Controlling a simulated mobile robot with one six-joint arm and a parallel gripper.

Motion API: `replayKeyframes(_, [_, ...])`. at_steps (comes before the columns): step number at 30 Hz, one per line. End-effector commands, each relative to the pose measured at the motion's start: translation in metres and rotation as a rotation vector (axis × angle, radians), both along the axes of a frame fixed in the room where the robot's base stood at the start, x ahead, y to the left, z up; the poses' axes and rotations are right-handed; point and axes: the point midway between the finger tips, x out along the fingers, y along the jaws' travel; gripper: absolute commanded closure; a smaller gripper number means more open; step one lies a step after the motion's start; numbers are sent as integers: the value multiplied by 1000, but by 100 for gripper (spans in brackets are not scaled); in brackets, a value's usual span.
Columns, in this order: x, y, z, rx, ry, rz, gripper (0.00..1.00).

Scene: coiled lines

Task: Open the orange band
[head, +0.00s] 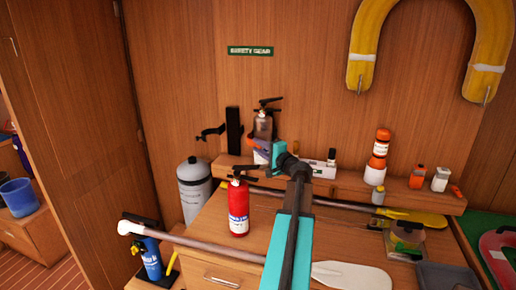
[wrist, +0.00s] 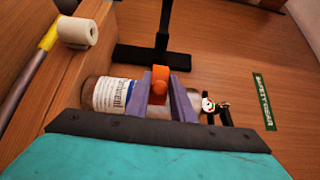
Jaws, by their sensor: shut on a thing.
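The orange band (wrist: 159,84) shows in the wrist view as a small orange block with a rounded knob, between my two fingers. In the head view a bit of it (head: 256,143) shows beside my gripper. My gripper (wrist: 160,98) is shut on this orange piece. Behind it is a bottle-shaped extinguisher (wrist: 112,97) with a white label; its black handle (head: 268,102) shows in the head view. The fingers hide the middle of the bottle, so I cannot tell how far the band runs around it.
A black wall bracket (head: 233,130) with a side arm is left of the extinguisher. A red extinguisher (head: 238,207) stands on the counter close below my arm. A grey cylinder (head: 194,188) stands at left. An orange-and-white bottle (head: 378,157) is on the shelf at right.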

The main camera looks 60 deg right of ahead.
Motion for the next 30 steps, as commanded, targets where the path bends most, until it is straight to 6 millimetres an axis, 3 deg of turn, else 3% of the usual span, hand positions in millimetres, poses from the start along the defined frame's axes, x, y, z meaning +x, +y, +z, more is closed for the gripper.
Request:
replayKeyframes(9, [-4, -2, -1, 2, 1, -1, 100])
replayKeyframes(10, [-5, -2, -1, 2, 1, -1, 73])
replayKeyframes(12, [-6, -3, -1, 2, 1, -3, 65])
replayKeyframes(23, [-11, -6, -1, 1, 0, -11, 65])
replayKeyframes(30, [-25, 0, -2, 1, 0, -12, 65])
